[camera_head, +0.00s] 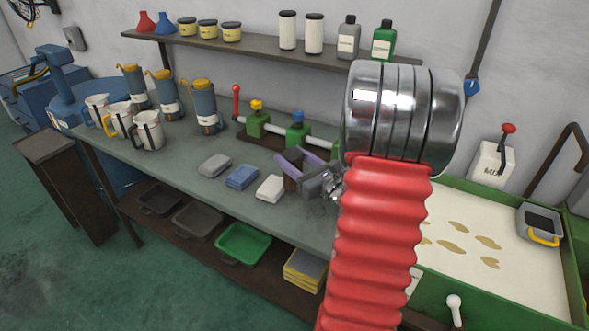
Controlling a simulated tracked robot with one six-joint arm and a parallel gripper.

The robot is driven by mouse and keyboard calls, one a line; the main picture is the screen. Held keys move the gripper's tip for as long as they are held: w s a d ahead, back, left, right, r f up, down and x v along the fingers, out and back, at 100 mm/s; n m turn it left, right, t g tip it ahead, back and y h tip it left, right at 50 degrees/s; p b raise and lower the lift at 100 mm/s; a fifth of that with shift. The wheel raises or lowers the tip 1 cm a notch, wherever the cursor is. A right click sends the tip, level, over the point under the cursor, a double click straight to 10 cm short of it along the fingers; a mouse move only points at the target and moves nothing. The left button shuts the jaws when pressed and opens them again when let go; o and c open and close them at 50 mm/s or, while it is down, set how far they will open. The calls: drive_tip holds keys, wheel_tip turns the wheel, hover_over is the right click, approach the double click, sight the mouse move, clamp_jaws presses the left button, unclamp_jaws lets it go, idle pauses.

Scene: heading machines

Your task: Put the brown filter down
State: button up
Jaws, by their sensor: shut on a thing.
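My gripper (292,165), with purple fingers, is over the right part of the grey-green bench (185,172). It is shut on a small dark brown piece, the brown filter (292,184), which is partly hidden by the fingers. I cannot tell whether the filter touches the bench top. A white filter (270,188), a blue filter (241,177) and a grey filter (214,165) lie in a row on the bench, to the left of my gripper. My red ribbed arm hides the bench to the right.
A valve rack (297,134) with a red lever stands behind my gripper. Mugs (149,131) and blue-grey canisters (205,107) stand at the left. A green-edged tank (470,188) is at the right. A green tray (243,243) sits on the lower shelf. The front left bench top is clear.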

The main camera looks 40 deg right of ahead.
drive_tip(key=shift+f, duration=2.05)
drive_tip(key=o, duration=1.2)
drive_tip(key=shift+f, duration=0.1)
drive_tip(key=shift+s+a, duration=0.25)
drive_tip(key=shift+s, duration=1.75)
drive_tip(key=shift+s+a, duration=0.2)
drive_tip(key=shift+s, duration=1.8)
drive_tip(key=shift+s+a, duration=0.25)
drive_tip(key=shift+s, duration=1.75)
